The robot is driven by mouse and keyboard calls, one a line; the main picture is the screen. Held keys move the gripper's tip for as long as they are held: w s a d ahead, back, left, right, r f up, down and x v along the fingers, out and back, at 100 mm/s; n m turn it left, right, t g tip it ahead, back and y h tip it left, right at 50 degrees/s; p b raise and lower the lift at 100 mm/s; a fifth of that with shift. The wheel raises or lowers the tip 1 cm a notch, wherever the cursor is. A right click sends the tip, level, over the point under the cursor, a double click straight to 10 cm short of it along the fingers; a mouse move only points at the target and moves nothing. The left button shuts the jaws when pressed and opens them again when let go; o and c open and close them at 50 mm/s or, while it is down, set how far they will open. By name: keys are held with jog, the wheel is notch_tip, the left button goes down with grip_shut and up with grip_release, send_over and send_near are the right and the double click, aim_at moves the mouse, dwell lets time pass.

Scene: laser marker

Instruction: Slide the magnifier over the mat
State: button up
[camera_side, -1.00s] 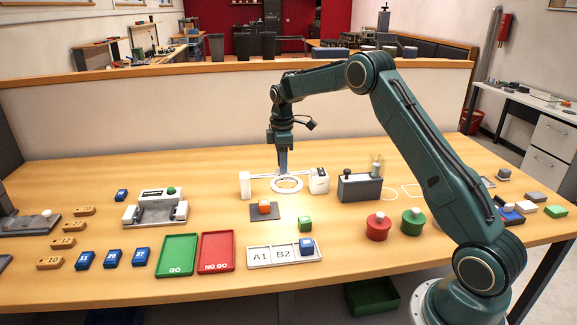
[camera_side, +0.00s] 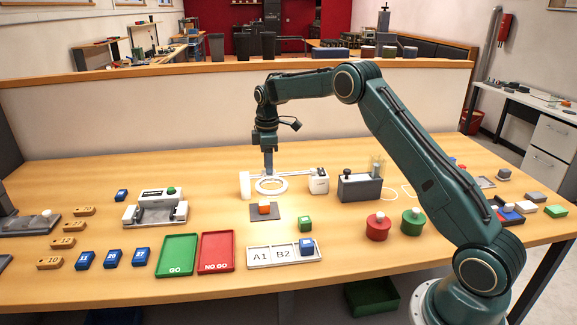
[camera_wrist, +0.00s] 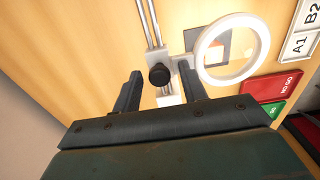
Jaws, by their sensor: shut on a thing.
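The magnifier is a white ring (camera_side: 271,186) on a slider along a rail. In the wrist view its ring (camera_wrist: 203,63) is on the right, beside a black knob (camera_wrist: 160,74). My gripper (camera_side: 268,172) is down at the slider, shut on the magnifier; the exact grip is partly hidden. In the wrist view my gripper's two fingers (camera_wrist: 162,90) stand either side of the slider. The dark grey mat (camera_side: 257,217) lies in front of the ring, with an orange cube (camera_side: 264,208) on it. In the wrist view the mat shows partly behind and through the ring.
White end blocks stand at the left (camera_side: 245,185) and right (camera_side: 318,181) of the rail. A grey box (camera_side: 359,188) is further right.

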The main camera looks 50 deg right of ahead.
jog(key=shift+w+a+f, duration=0.6)
jog(key=shift+w+f, duration=0.05)
jog(key=shift+f, duration=0.25)
jog(key=o, duration=0.4)
jog(key=shift+w+a+r, duration=0.1)
jog(key=shift+w+r, duration=0.05)
jog(key=shift+r, duration=3.6)
